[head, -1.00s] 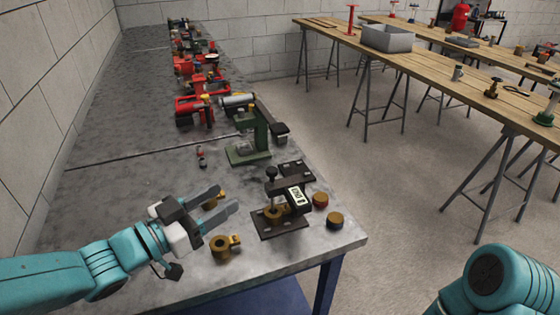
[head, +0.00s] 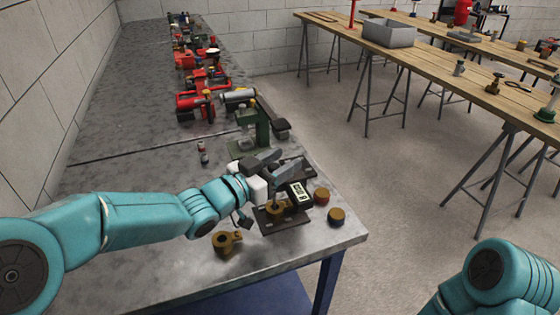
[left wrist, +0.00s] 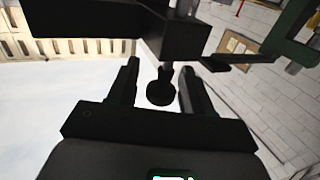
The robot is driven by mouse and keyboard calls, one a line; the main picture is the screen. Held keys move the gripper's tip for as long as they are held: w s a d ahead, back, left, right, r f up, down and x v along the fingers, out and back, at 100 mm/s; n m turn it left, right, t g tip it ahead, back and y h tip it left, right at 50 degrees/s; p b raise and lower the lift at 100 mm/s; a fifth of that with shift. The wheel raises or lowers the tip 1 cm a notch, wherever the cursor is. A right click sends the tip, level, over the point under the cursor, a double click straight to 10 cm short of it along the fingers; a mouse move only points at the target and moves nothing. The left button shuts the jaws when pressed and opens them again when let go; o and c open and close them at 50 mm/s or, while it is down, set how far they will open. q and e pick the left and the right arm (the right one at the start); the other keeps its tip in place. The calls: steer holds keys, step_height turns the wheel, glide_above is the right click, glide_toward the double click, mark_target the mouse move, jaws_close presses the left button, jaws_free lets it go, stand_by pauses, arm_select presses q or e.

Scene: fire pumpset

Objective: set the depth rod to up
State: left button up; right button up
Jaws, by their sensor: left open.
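The depth gauge (head: 299,196), a dark device with a pale digital display, stands on a dark base plate near the front right of the grey bench. My left gripper (head: 276,165) is over the gauge's top and hides its black rod knob in the head view. In the left wrist view, a round black knob on a thin stem (left wrist: 160,92) shows between the two open fingers (left wrist: 158,72), with gaps that look clear on either side. I take this knob to be the depth rod's top. My right gripper is out of view.
A green stand (head: 262,130) rises close behind. Red tools (head: 195,105) line the bench farther back.

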arm_select(q)
jaws_close()
step_height(320, 180, up, 5)
steer(key=p, duration=0.3)
steer(key=shift+f, duration=0.2)
jaws_free()
steer(key=shift+s+a, duration=0.1)
